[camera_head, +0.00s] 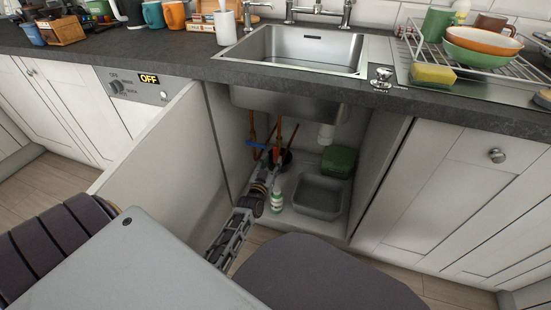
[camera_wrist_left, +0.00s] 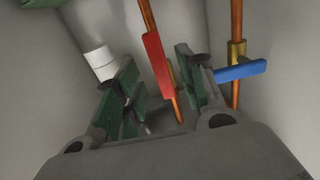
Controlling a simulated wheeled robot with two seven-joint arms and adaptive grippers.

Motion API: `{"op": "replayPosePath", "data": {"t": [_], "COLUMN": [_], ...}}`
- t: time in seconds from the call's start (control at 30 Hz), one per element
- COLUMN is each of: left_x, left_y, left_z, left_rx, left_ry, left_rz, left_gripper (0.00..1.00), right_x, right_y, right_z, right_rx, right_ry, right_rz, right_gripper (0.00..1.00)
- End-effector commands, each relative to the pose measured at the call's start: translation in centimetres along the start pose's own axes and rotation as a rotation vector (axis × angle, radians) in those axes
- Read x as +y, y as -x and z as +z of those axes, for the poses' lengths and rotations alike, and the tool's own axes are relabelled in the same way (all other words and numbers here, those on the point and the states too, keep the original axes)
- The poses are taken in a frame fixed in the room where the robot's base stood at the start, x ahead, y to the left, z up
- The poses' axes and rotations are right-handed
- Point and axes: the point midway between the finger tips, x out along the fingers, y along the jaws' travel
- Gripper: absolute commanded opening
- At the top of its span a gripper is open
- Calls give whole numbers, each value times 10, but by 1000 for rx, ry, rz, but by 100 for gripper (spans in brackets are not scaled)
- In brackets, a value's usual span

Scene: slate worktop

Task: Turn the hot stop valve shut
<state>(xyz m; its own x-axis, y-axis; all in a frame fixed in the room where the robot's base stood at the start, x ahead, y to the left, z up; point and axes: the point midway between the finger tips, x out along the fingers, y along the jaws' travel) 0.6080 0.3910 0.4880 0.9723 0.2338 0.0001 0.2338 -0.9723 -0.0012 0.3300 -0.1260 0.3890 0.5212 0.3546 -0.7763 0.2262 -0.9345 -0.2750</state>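The hot stop valve has a red lever (camera_wrist_left: 158,65) on a copper pipe under the sink. In the left wrist view the lever runs roughly along its pipe. It also shows small in the head view (camera_head: 276,153). My left gripper (camera_head: 268,172) reaches into the cabinet near the pipes. In the left wrist view the left gripper (camera_wrist_left: 154,72) is open, with green-padded fingers either side of the red lever. I cannot tell whether either finger touches it. My right gripper is not in view.
A blue lever (camera_wrist_left: 241,71) on the neighbouring copper pipe (camera_wrist_left: 236,30) is close to one finger. A small bottle (camera_head: 276,200), a grey basin (camera_head: 318,195) and a green container (camera_head: 338,161) stand on the cabinet floor. The open cabinet door (camera_head: 160,170) borders the left side.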

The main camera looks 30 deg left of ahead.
Motion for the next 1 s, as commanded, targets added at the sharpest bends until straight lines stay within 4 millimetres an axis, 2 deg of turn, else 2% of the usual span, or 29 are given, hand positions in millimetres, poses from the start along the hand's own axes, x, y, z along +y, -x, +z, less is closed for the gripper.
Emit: {"op": "replayPosePath", "data": {"t": [0.5,1.0], "left_x": [0,0], "left_y": [-40,-46], "left_z": [0,0], "left_rx": [1,0], "left_ry": [1,1], "left_rz": [0,0], "left_gripper": [39,38], "right_x": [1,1], "right_y": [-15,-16], "right_z": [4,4], "right_rx": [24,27], "right_ry": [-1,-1], "right_rz": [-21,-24], "right_gripper": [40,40]}}
